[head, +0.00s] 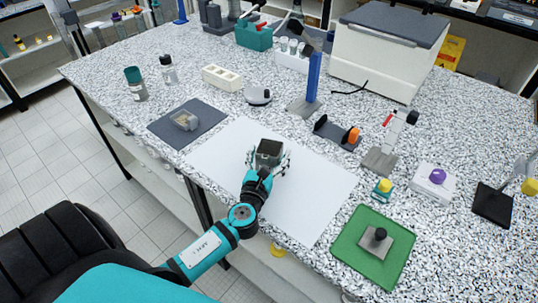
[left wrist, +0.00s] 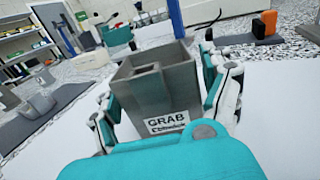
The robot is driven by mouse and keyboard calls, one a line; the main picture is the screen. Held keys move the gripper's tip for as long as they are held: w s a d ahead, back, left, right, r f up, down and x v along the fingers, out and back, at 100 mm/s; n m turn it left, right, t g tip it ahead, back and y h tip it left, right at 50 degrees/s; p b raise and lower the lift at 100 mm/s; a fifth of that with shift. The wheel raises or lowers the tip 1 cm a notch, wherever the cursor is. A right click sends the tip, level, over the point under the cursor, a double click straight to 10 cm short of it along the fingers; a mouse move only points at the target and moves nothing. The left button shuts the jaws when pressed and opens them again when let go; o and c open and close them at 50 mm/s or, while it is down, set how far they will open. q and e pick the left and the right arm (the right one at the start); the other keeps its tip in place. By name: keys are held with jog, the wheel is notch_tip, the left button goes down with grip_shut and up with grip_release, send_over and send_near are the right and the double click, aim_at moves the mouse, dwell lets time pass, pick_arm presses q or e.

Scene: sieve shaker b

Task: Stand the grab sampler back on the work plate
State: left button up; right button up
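The grab sampler is a grey, open-topped box (head: 270,152) with a white "GRAB" label on its near side. It also shows large in the left wrist view (left wrist: 158,88). My left gripper (head: 268,160) has a finger on each side of the box and looks shut on it. The box is over the large white plate (head: 315,190). I cannot tell whether its underside touches the plate. The lower part of the box is hidden behind my gripper. My right gripper is in neither view.
A dark mat (head: 212,113) with a small clear container (head: 185,120) lies to the left. A green tray (head: 345,245) with a grey block (head: 375,241) is at the front right. A blue post (head: 313,75) and a white cooler box (head: 380,60) stand behind. The white plate is otherwise clear.

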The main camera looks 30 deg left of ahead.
pick_arm(q)
jog(key=shift+o, duration=0.5)
jog(key=shift+r, duration=0.1)
jog(key=b+v, duration=0.2)
jog(key=v, duration=0.9)
jog(key=shift+s+d+r+b, duration=0.1)
jog(key=shift+s+d+b, duration=0.15)
jog(key=shift+s, duration=0.2)
